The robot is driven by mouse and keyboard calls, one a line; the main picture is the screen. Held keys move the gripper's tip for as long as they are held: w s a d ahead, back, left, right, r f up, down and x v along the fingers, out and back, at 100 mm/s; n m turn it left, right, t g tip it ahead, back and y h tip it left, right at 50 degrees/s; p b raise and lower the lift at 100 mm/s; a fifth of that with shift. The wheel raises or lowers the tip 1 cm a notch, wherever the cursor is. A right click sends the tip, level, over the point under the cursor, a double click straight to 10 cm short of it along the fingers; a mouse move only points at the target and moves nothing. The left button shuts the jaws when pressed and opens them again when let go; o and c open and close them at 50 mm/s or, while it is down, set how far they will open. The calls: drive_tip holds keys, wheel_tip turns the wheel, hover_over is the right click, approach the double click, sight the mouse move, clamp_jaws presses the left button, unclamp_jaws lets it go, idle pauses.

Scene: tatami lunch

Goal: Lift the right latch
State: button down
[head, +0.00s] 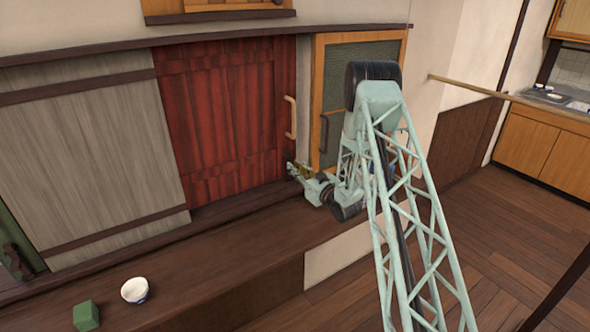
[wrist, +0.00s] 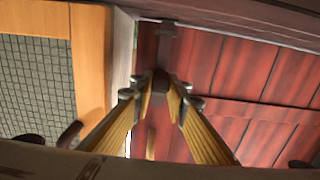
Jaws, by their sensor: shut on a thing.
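The right latch (wrist: 168,42) shows in the wrist view as a dark bar with a block-like lower end, at the edge of the red door (head: 225,115). My gripper (wrist: 164,97) has its two yellow-brown fingers closed around that dark block. In the head view my gripper (head: 298,172) is low at the red door's right edge, beside the sill. The latch cannot be made out there behind my gripper. The red door stands closed across its opening, and it also fills the right of the wrist view (wrist: 240,75).
An orange-framed mesh door (head: 362,90) with a dark handle stands right of the red door. The red door has a tan handle (head: 291,117). A grey panel (head: 90,165) is at left. A white bowl (head: 135,290) and a green block (head: 86,316) rest on the wooden ledge.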

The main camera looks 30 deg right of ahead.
drive_tip(key=c, duration=2.7)
unclamp_jaws()
drive_tip(key=shift+r, duration=0.4)
drive_tip(key=shift+o, duration=0.8)
drive_tip(key=shift+f, duration=0.15)
drive_tip(key=shift+s, duration=0.15)
drive_tip(key=s+d, duration=0.1)
drive_tip(key=s, duration=1)
drive_tip(key=shift+s+d, duration=0.25)
drive_tip(key=shift+s, duration=0.05)
